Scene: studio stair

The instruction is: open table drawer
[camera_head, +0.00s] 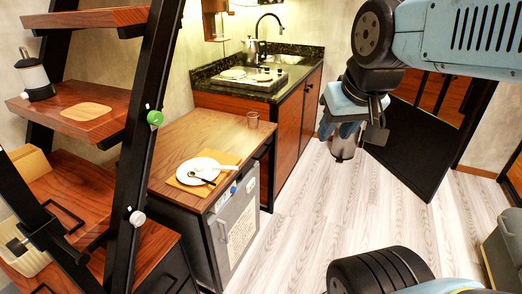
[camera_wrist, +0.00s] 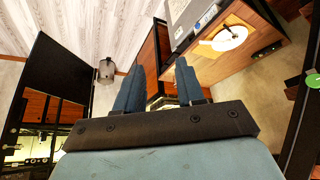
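The wooden table (camera_head: 195,125) stands left of centre in the head view, with a white plate (camera_head: 199,170) and cutlery on an orange mat. Its front faces right, with a narrow dark edge under the top; I cannot clearly make out the drawer or its handle. The table also shows at upper right in the wrist view (camera_wrist: 205,67). My gripper (camera_head: 350,130) hangs in the air over the floor, right of the table and apart from it. In the wrist view its two blue fingers (camera_wrist: 158,85) are spread, with nothing held between them.
A small fridge (camera_head: 236,225) with labels sits under the table. Behind are a sink counter (camera_head: 252,80) and wooden cabinets. A black stair rail (camera_head: 145,110) crosses the left. The pale floor (camera_head: 310,220) right of the table is open.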

